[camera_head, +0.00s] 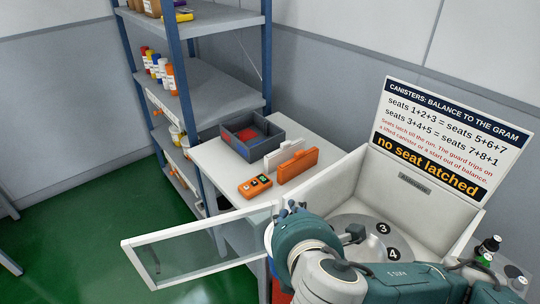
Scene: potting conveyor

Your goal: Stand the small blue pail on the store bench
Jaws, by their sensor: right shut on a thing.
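My right arm comes in from the right, and its gripper (291,210) shows only in part at the arm's far end, over the glazed door's right end. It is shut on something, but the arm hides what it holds. I cannot make out a small blue pail. A pale-topped bench (215,158) stands in the middle, beyond the glazed door; I cannot tell whether it is the store bench. My left gripper is not in view.
On the bench are a grey tray (236,126), a white block (284,151), an orange block (298,165) and an orange handheld device (255,187). The open glazed door (200,248) stands before it. A white machine (376,178) with numbered seats stands right. A loaded shelf rack (200,88) stands behind.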

